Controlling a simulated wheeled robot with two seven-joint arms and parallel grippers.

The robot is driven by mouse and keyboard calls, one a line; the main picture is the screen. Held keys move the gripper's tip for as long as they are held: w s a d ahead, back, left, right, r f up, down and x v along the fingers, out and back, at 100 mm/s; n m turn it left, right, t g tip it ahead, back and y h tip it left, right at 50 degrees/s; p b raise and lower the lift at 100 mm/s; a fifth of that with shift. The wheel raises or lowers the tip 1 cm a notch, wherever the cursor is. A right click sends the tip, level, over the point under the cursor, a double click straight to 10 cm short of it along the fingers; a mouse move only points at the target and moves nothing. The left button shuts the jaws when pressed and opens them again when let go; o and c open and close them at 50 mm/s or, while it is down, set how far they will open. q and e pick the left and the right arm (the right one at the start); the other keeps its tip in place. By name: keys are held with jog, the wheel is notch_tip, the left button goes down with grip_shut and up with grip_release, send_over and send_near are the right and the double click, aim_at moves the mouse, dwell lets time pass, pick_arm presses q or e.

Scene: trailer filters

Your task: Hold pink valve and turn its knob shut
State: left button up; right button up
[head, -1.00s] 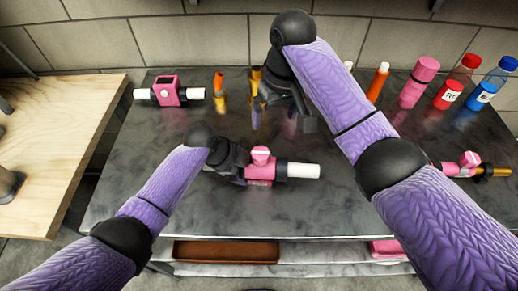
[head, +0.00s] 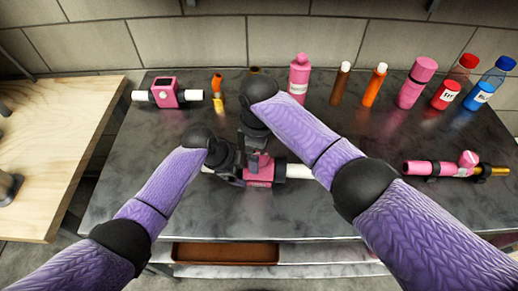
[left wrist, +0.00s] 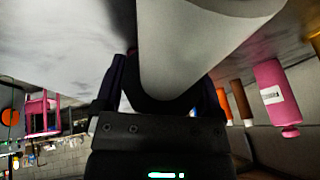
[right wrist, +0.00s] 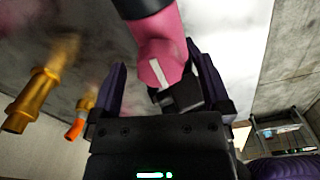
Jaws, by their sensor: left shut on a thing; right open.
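The pink valve (head: 258,176) lies on the dark table in front of me, with a white pipe end (head: 298,171) to its right. My left gripper (head: 226,172) is shut on the pipe at the valve's left side; in the left wrist view a large pale pipe (left wrist: 190,50) runs between the fingers. My right gripper (head: 252,152) is over the valve and hides most of its knob. In the right wrist view the pink knob (right wrist: 158,70), with a white stripe, is between the open fingers, close to their tips. I cannot tell whether they touch it.
A pink box on a white pipe (head: 164,93) lies at the back left. Several bottles and tubes stand at the back, among them a pink bottle (head: 299,78) and a blue bottle (head: 488,88). Another pink fitting (head: 432,168) lies at the right. The table's front is clear.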

jog(key=c, duration=1.3)
jog(key=shift+m, duration=0.8)
jog(key=o, duration=1.3)
jog(key=shift+r, duration=0.1)
notch_tip(320, 180, up, 8)
jog(key=shift+f, duration=0.25)
jog(key=shift+r+n, duration=0.45)
jog(key=shift+n, duration=0.75)
notch_tip(320, 180, down, 8)
jog(key=n, duration=1.1)
jog(key=shift+f, duration=0.25)
